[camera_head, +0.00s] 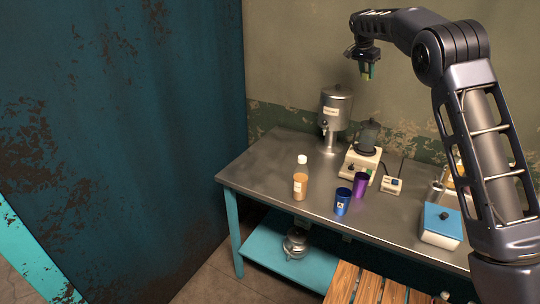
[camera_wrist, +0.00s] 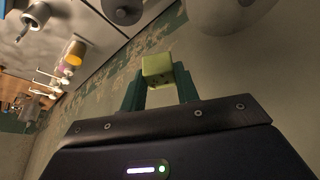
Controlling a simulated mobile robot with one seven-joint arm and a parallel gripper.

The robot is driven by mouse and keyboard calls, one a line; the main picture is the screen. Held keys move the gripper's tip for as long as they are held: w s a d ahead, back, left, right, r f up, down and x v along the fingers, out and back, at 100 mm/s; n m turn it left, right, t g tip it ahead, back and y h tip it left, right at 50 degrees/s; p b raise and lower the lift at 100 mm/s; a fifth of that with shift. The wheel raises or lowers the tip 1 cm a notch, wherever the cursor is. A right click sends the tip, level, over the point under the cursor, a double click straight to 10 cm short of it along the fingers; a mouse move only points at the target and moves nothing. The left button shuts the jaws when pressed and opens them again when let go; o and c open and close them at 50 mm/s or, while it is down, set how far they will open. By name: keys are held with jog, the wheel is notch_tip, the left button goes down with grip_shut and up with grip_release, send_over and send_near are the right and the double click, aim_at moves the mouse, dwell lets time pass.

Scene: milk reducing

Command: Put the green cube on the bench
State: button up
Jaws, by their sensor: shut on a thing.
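My gripper (camera_head: 368,71) is raised high near the back wall, above the metal bench. It is shut on the green cube (camera_wrist: 157,69), which sits between its two green fingertips in the wrist view. In the head view the cube is too small to make out clearly. The bench (camera_head: 265,162) has a grey metal top and light blue legs, and stands against the wall below and in front of my gripper.
On the bench stand a steel tank (camera_head: 334,112), a machine with a dark top (camera_head: 362,160), a bottle (camera_head: 300,180), a blue cup (camera_head: 342,202), a purple cup (camera_head: 361,186), a small meter (camera_head: 391,186) and a blue-lidded box (camera_head: 440,225). The bench's left end is clear.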

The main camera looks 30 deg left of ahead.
jog(key=s+a+f+n+y, duration=0.1)
jog(key=s+a+n, duration=0.2)
jog(key=s+a, duration=1.1)
jog(key=s+a+f+n+y, duration=0.15)
jog(key=s+a, duration=0.75)
jog(key=a, duration=0.9)
jog(key=shift+n+h, duration=0.25)
jog(key=shift+n, duration=0.1)
jog(key=f, duration=3.7)
jog(key=shift+d, duration=0.3)
jog(key=shift+f, duration=0.1)
jog(key=o, duration=1)
jog(key=shift+c, duration=0.2)
jog(key=v, duration=1.2)
jog(key=shift+s, duration=0.15)
